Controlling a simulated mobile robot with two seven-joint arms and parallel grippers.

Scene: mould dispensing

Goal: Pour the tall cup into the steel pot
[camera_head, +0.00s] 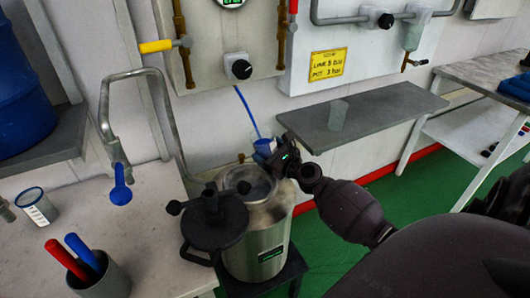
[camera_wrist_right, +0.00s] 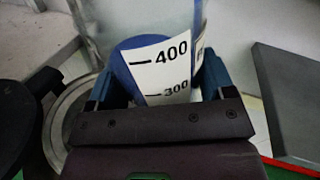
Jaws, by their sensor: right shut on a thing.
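The steel pot (camera_head: 271,236) stands on a dark stand, with its round mouth open at the top. Its black lid (camera_head: 213,222) with knobs sits off the mouth, at the left front. My right gripper (camera_head: 272,156) is behind and right of the mouth, shut on a clear cup with blue contents, small and partly hidden in the head view. In the right wrist view the cup (camera_wrist_right: 135,25) stands between the blue fingers, its white scale reading 400 and 300. The pot rim (camera_wrist_right: 54,137) shows lower left of it. My left gripper is not in view.
A grey shelf (camera_head: 388,112) behind holds a translucent beaker (camera_head: 338,115). The left bench (camera_head: 150,235) carries a labelled cup (camera_head: 38,206) and a holder (camera_head: 105,280) with red and blue handles. A bent metal pipe (camera_head: 133,75) and a blue tube (camera_head: 245,105) are near the pot.

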